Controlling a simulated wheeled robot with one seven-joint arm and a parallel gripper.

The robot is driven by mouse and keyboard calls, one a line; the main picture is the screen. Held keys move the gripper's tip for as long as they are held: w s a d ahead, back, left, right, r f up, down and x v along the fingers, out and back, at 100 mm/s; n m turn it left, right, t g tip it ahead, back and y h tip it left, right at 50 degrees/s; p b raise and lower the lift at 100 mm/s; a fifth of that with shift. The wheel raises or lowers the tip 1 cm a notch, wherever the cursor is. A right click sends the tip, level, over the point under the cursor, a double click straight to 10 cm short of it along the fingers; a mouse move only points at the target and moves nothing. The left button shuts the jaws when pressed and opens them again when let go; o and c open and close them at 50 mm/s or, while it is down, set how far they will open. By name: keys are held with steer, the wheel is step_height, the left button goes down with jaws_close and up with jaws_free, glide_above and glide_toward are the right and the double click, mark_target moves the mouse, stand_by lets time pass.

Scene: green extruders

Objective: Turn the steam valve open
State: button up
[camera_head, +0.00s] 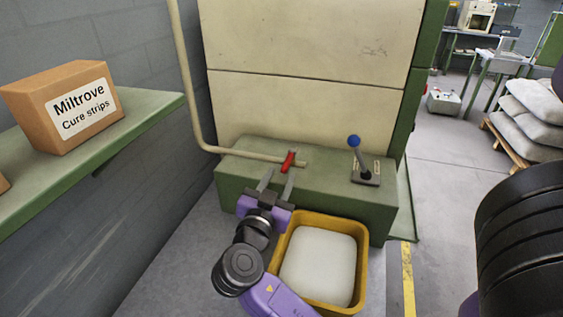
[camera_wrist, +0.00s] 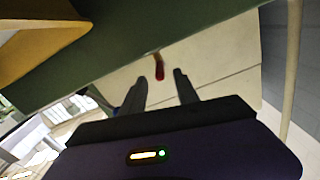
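The steam valve's red handle (camera_head: 289,161) sits on a pale pipe (camera_head: 235,151) that runs across the top of a green machine base (camera_head: 330,196). In the wrist view the red handle (camera_wrist: 159,68) lies ahead of my gripper, between the lines of its two fingers. My gripper (camera_head: 277,181) is open, its fingers spread just in front of the handle. I cannot tell whether a finger touches the handle in the head view.
A blue-knobbed lever (camera_head: 357,155) stands on the base to the right. A yellow bin (camera_head: 361,262) with pale contents sits below, beside my arm. Sacks (camera_head: 530,115) lie at right.

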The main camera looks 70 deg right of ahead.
mark_target(285, 164)
steer(key=shift+w+d+p, duration=0.2)
steer(key=shift+d+p, duration=0.5)
steer(key=shift+d, duration=2)
jaws_close()
